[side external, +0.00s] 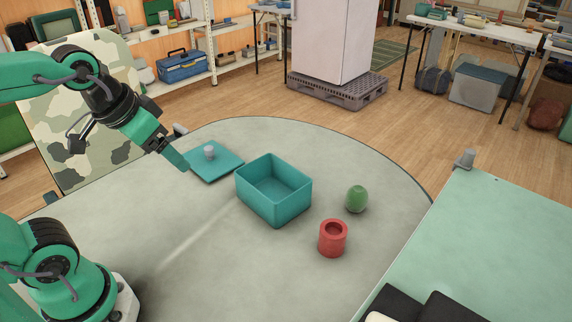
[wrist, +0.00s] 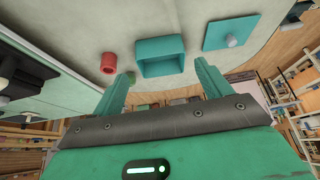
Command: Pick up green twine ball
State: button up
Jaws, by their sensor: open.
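The green twine ball (side external: 356,199) sits on the round grey table, right of the teal crate and just behind the red spool-like cylinder. In the wrist view the ball (wrist: 131,77) shows only partly, beside my left-hand finger. My gripper (side external: 178,158) is raised above the table at the left, near the teal lid and far from the ball. In the wrist view my gripper (wrist: 161,71) has its two fingers wide apart with nothing between them.
The open teal crate (side external: 273,208) looks empty and stands between my gripper and the ball. The red cylinder (side external: 333,240) is close in front of the ball. The teal lid (side external: 222,170) lies behind the crate's left side. A pale green table (side external: 490,240) is at the right.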

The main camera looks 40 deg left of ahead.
jog(key=w+d+r+m+g, duration=0.1)
jog(key=w+d+r, duration=0.1)
jog(key=w, duration=0.4)
jog(key=w+d+r, duration=0.1)
jog(key=w+r, duration=0.1)
jog(key=w, duration=0.3)
jog(key=m+g, duration=0.3)
jog(key=g, duration=0.1)
send_over(356, 198)
jog(key=w+a, duration=0.2)
notch_tip(356, 198, down, 21)
jog(key=shift+w+d+r, duration=0.15)
jog(key=shift+r, duration=0.05)
jog(key=shift+w+d+f, duration=0.1)
jog(key=shift+d+f, duration=0.2)
jog(key=shift+f, duration=4.25)
jog(key=c, duration=1.3)
jog(key=shift+o, duration=0.2)
jog(key=shift+w+r, duration=0.1)
jog(key=shift+r, duration=0.05)
